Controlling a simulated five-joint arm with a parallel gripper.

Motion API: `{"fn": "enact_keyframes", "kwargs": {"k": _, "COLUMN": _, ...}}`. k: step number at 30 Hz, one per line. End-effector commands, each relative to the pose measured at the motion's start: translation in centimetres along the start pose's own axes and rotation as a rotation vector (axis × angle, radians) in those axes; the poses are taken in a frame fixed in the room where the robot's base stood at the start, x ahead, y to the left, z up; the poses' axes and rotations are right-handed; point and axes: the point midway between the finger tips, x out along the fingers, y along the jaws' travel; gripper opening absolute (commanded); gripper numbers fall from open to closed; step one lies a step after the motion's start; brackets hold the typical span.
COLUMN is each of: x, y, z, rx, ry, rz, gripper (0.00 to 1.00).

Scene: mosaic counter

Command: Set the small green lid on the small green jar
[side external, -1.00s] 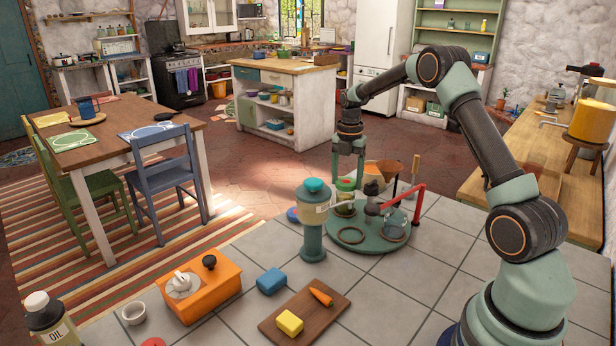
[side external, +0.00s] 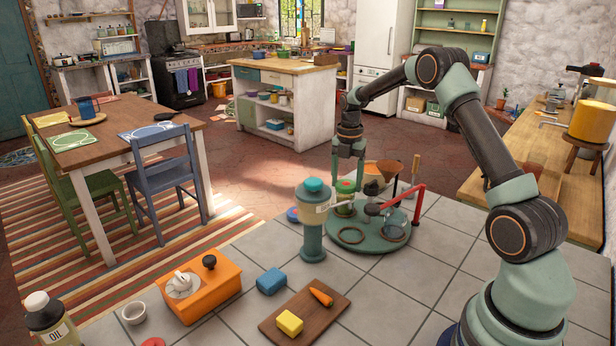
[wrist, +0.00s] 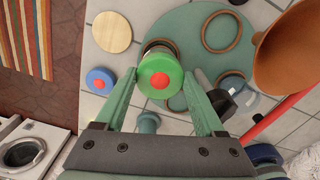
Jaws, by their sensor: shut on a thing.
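The small green lid (side external: 346,186) has a red knob and is between the fingers of my gripper (side external: 347,175). In the wrist view the lid (wrist: 153,66) sits between the fingertips of my gripper (wrist: 161,77), which is shut on it. The small green jar (side external: 344,207) stands upright on the round green base, directly below the lid in the side view. In the wrist view only a sliver of what looks like the jar's rim shows past the lid's far edge; the lid hides the rest. I cannot tell whether lid and jar touch.
The round green base (side external: 350,240) carries rings and a red arm (side external: 419,205). An orange funnel (wrist: 290,45) is close on the right. A blue lid (wrist: 93,84) lies on the tiles.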

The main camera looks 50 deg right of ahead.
Motion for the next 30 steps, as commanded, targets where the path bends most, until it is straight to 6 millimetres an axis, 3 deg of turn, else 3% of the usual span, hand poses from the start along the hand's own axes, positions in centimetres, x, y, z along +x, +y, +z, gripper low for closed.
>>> {"fn": "enact_keyframes", "kwargs": {"k": 30, "x": 0.65, "y": -0.01, "z": -0.01, "rx": 0.0, "ry": 0.0, "rz": 0.0, "gripper": 0.18}}
